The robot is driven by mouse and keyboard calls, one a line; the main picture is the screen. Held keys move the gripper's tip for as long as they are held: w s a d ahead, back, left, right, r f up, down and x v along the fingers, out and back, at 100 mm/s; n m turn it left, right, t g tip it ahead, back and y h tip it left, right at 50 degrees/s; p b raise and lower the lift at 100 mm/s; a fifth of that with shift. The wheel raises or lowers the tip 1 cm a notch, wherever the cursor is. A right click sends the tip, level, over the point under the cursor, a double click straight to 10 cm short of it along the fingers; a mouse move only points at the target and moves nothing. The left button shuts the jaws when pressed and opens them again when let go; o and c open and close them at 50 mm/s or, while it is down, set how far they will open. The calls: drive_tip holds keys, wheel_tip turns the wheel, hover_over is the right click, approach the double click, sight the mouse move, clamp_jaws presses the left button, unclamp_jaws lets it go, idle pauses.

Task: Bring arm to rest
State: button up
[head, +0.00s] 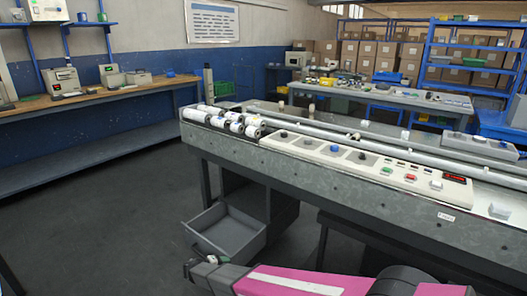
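My arm, with pink and dark grey links, reaches in from the bottom right of the head view and lies low in front of the machine. Its dark grey end, with my gripper (192,265), points left, below the open grey drawer. The fingers are small and dark here, so I cannot tell whether they are open or shut. I see nothing clearly held. The flow wrapper (330,178) is a long grey machine, with a control panel (365,160) of knobs and buttons along its top. The arm shows apart from its top.
A grey drawer (226,232) stands open under the machine's left end. Several rolls (222,118) lie on top there. A wooden workbench (90,95) lines the left wall, and another table (385,97) stands behind. Blue shelves (470,50) hold boxes. The left floor (110,220) is clear.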

drive_tip(key=d+r+m+g+y, duration=0.1)
drive_tip(key=d+r+g, duration=0.1)
drive_tip(key=d+r, duration=0.35)
drive_tip(key=s+d+r+m+g+y, duration=0.1)
drive_tip(key=d+r+m+g, duration=0.15)
drive_tip(key=d, duration=0.65)
drive_tip(key=d+r+m+g+y, duration=0.1)
drive_tip(key=d+r+g, duration=0.2)
drive_tip(key=d+r, duration=0.35)
drive_tip(key=s+d+r+m+y, duration=0.1)
drive_tip(key=s+d+r+y, duration=0.2)
drive_tip(key=d+r, duration=0.3)
drive_tip(key=s+d+r+m+y, duration=0.2)
drive_tip(key=s+d+r+y, duration=0.2)
drive_tip(key=d, duration=0.7)
wheel_tip(320, 180, up, 3)
drive_tip(key=shift+s+f+y, duration=0.1)
drive_tip(key=shift+s+y, duration=0.2)
drive_tip(key=shift+s, duration=0.5)
